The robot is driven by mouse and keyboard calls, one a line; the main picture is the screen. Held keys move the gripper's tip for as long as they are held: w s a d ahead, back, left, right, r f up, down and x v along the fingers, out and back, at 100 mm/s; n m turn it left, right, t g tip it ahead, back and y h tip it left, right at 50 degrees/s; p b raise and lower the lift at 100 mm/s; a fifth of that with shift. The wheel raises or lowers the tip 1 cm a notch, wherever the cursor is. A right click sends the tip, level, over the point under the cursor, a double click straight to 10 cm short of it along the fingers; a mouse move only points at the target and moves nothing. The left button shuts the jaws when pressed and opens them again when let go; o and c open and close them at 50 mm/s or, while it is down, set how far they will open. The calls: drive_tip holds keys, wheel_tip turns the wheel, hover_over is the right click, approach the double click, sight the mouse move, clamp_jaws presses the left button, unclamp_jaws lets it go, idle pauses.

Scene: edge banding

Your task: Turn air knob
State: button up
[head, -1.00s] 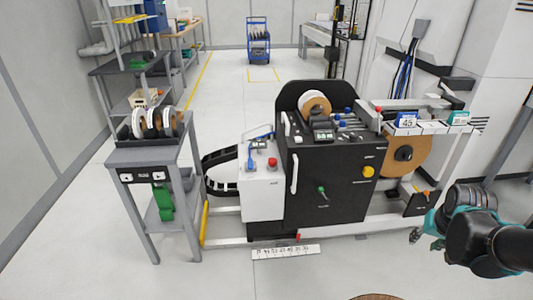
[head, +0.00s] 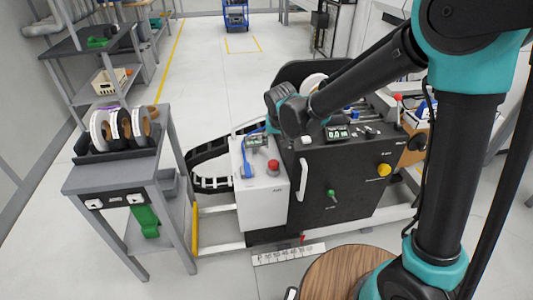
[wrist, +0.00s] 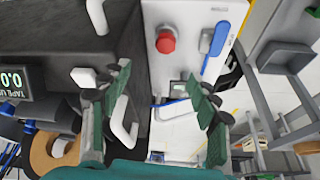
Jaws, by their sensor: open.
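The black machine panel (head: 350,185) carries a green knob (head: 331,194) and a yellow round knob (head: 384,170). Their labels are too small to read, so I cannot tell which is the air knob. Neither knob shows in the wrist view. My gripper (wrist: 160,108) is open and empty, its green-padded fingers spread apart. It is above the machine's top left, over the seam between the black machine and the white cabinet, well up and left of both knobs. In the head view my arm reaches in from the right, and the fingers cannot be made out.
The white cabinet (head: 262,195) bears a red button (head: 273,167) and a blue-handled part (head: 248,160). A white handle (head: 301,180) stands out from the black front. A grey table (head: 110,175) with tape rolls is at left. A round wooden top (head: 335,272) is in front.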

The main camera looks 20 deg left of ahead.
drive_tip(key=a, duration=0.1)
approach(273, 163)
drive_tip(key=x, duration=0.9)
drive_tip(key=shift+w+d+r, duration=0.1)
drive_tip(key=shift+w, duration=0.05)
drive_tip(key=c, duration=1.2)
drive_tip(key=shift+o, duration=0.2)
drive_tip(key=shift+m+h, duration=0.4)
drive_tip(key=shift+m, duration=0.6)
drive_tip(key=o, duration=1.2)
drive_tip(key=shift+c, duration=0.2)
